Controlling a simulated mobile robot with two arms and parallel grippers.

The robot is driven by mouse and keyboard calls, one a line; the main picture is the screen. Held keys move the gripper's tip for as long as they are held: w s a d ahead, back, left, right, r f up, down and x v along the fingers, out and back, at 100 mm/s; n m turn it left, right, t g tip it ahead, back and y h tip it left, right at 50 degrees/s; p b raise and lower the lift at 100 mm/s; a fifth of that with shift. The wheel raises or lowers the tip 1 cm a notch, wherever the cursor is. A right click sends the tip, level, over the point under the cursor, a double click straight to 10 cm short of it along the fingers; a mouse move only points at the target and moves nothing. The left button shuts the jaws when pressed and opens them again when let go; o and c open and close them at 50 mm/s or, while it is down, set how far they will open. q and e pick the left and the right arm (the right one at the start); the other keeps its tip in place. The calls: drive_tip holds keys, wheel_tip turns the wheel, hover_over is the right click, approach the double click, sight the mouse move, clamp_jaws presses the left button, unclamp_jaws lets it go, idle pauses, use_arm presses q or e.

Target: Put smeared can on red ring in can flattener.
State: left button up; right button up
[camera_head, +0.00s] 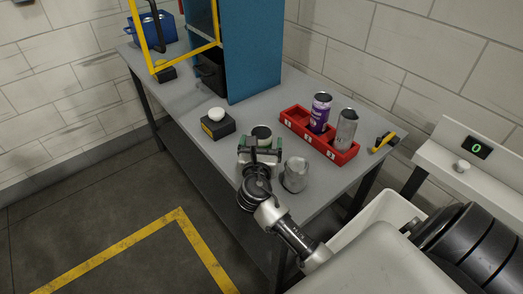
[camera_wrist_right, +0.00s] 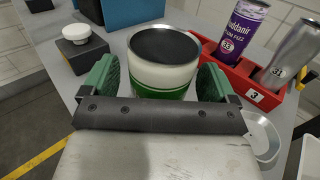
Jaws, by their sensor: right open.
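My right gripper (camera_head: 260,152) is open, with its green pads on either side of a white and green round container with a dark top (camera_head: 261,132). In the right wrist view the gripper (camera_wrist_right: 160,85) shows gaps between its pads and this container (camera_wrist_right: 163,72). A purple can (camera_head: 320,113) and a silver-grey can (camera_head: 346,130) stand in a red rack (camera_head: 333,154); the silver one (camera_wrist_right: 290,55) bears the number 31. I cannot tell which can is smeared. A tall blue machine with a yellow frame (camera_head: 186,58) may be the can flattener; no red ring is visible. My left gripper is out of view.
A clear or metallic cup (camera_head: 295,174) stands right of my gripper. A black box with a white button (camera_head: 217,123) stands to the left. A blue bin (camera_head: 158,28) and a yellow-black tool (camera_head: 383,142) are at the table's ends. The grey table (camera_head: 180,98) has bare room at left.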

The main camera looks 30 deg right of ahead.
drive_tip(key=shift+w+d, duration=0.2)
drive_tip(key=shift+w, duration=0.05)
drive_tip(key=c, duration=1.1)
